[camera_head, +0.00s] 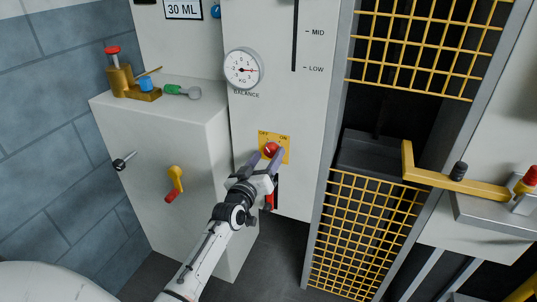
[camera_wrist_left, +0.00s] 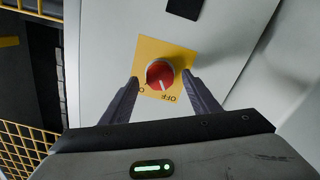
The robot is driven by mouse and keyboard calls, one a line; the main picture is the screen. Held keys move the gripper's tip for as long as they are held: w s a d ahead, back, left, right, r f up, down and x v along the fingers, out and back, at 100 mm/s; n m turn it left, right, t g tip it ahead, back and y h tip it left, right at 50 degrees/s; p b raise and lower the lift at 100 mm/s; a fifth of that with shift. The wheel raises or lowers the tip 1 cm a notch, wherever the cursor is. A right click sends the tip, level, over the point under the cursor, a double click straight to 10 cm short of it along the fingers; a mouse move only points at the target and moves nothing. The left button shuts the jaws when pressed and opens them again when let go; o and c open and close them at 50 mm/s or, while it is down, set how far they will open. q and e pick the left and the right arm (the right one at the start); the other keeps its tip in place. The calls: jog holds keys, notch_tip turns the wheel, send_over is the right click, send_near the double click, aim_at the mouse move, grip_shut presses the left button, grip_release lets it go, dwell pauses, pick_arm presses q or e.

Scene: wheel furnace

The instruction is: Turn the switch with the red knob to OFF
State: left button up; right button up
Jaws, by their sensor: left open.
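The red knob (camera_head: 271,149) sits on a yellow plate (camera_head: 263,139) marked OFF on the left and ON on the right, on the white panel. In the left wrist view the red knob (camera_wrist_left: 160,72) has a white mark pointing down in the picture, to the side of the labels and nearer to OFF. The yellow plate (camera_wrist_left: 150,45) lies flat behind it. My left gripper (camera_head: 268,156) is open in front of the plate, one finger on each side of the knob. I cannot tell whether the fingers touch it. My right gripper is not in view.
A round balance dial (camera_head: 243,69) is above the switch. A red handle (camera_head: 269,196) hangs just below it, partly behind my gripper. A white cabinet (camera_head: 190,130) with a yellow crank (camera_head: 176,178) stands at left. A yellow mesh cage (camera_head: 365,235) is at right.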

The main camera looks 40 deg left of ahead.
pick_arm(q)
jog(key=v, duration=0.9)
jog(key=shift+p, duration=0.45)
jog(key=s+d+f+m+g+h, duration=0.3)
jog(key=s+d+f+m+g, duration=0.1)
jog(key=s+d+f, duration=0.6)
jog(key=s+d+f+m+g+h, duration=0.4)
jog(key=s+d+f, duration=0.5)
jog(key=s+d, duration=0.3)
jog(key=s+m, duration=0.1)
jog(key=s, duration=0.2)
jog(key=shift+s+d+f+m+g+p, duration=0.25)
jog(key=shift+s+f+m+g+p, duration=0.05)
jog(key=shift+f+m+g+p, duration=0.1)
jog(key=shift+r, duration=0.1)
jog(key=shift+c, duration=0.3)
